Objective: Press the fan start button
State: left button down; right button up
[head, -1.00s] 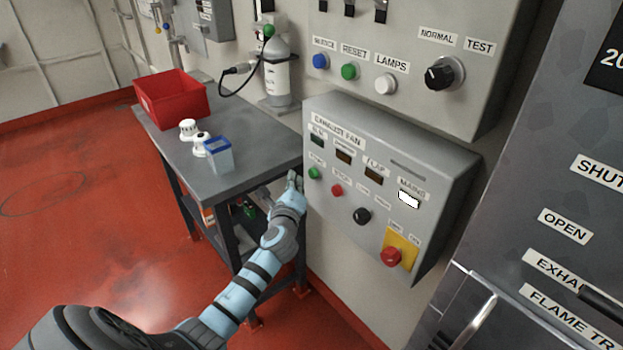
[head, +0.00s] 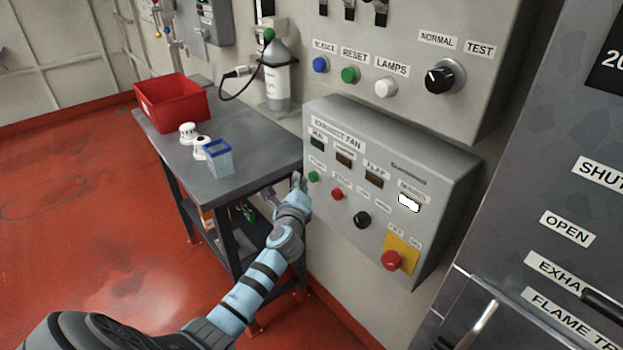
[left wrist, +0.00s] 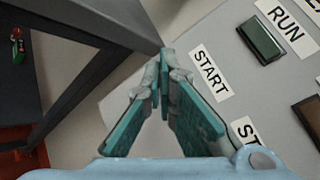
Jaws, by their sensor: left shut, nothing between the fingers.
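The exhaust fan panel (head: 345,140) is a grey box on the wall. Its green start button (head: 313,177) sits at the lower left of its face, left of a red stop button (head: 337,194). My left gripper (head: 297,181) is shut and empty, with its tips just left of the green button; I cannot tell if they touch. In the left wrist view the closed fingertips (left wrist: 163,58) point at the panel beside the START label (left wrist: 210,73), and the button itself is hidden. The RUN lamp (left wrist: 261,40) looks dark green. My right gripper is not in view.
A grey table (head: 255,160) stands left of the panel, close to my left arm. It holds a red bin (head: 172,101), white detectors (head: 188,133) and a blue-rimmed clear container (head: 219,158). A black knob (head: 362,220) and a red emergency button (head: 391,260) are lower right on the panel.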

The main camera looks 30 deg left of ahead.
pick_arm(q)
jog(key=shift+w, duration=0.15)
dwell(0.5)
jog(key=shift+w+d, duration=0.1)
jog(key=shift+w, duration=0.2)
jog(key=shift+w+d+b, duration=0.25)
jog(key=shift+w+b, duration=0.1)
jog(key=shift+w, duration=0.3)
dwell(0.9)
jog(key=shift+s+r, duration=0.1)
jog(key=shift+s, duration=0.05)
jog(key=shift+s+a+p, duration=0.35)
jog(key=shift+s+p, duration=0.25)
jog(key=shift+s, duration=0.3)
jog(key=s, duration=0.1)
jog(key=s+a+p, duration=0.1)
jog(key=s, duration=0.1)
jog(key=s+p, duration=0.1)
jog(key=shift+s+a, duration=0.25)
jog(key=shift+s, duration=0.15)
